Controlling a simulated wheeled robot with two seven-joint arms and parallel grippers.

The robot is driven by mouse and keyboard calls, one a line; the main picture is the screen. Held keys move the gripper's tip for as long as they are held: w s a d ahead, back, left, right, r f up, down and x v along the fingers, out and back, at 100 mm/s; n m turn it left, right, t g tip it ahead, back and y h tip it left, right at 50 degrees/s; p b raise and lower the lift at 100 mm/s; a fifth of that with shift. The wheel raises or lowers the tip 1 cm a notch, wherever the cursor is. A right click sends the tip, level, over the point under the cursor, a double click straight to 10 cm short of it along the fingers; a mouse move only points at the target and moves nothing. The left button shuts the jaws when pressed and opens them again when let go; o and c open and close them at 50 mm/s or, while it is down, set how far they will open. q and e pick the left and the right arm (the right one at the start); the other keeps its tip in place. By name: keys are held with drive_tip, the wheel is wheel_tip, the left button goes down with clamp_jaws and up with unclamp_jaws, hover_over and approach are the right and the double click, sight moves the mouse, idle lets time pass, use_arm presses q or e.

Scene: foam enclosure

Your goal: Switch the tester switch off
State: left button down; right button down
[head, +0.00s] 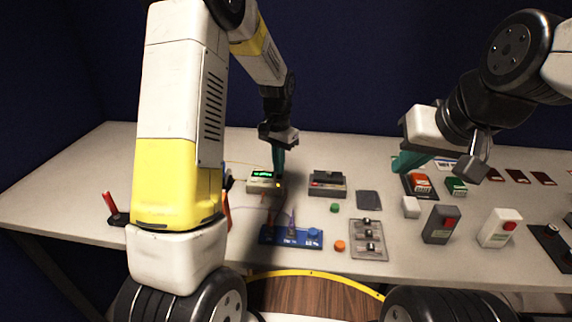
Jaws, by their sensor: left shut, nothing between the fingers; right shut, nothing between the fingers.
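The tester (260,188) is a small pale box with a lit green display, on the table at centre left. My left gripper (278,172) is shut with nothing in it. It points down at the right part of the tester, with its teal fingertips over or against the top there. I cannot tell whether they touch it. The fingers cover part of the tester, and the switch's position is too small to make out. My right gripper (406,163) is shut and empty, held above the table at the right, away from the tester.
A grey device with a red button (327,183) stands just right of the tester. A blue board (290,236) and a grey switch panel (368,239) lie nearer. The table's far left is mostly clear.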

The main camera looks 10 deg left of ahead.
sight(279, 177)
use_arm(q)
drive_tip(key=shift+f, duration=1.05)
idle(0.5)
drive_tip(key=shift+r, duration=3.55)
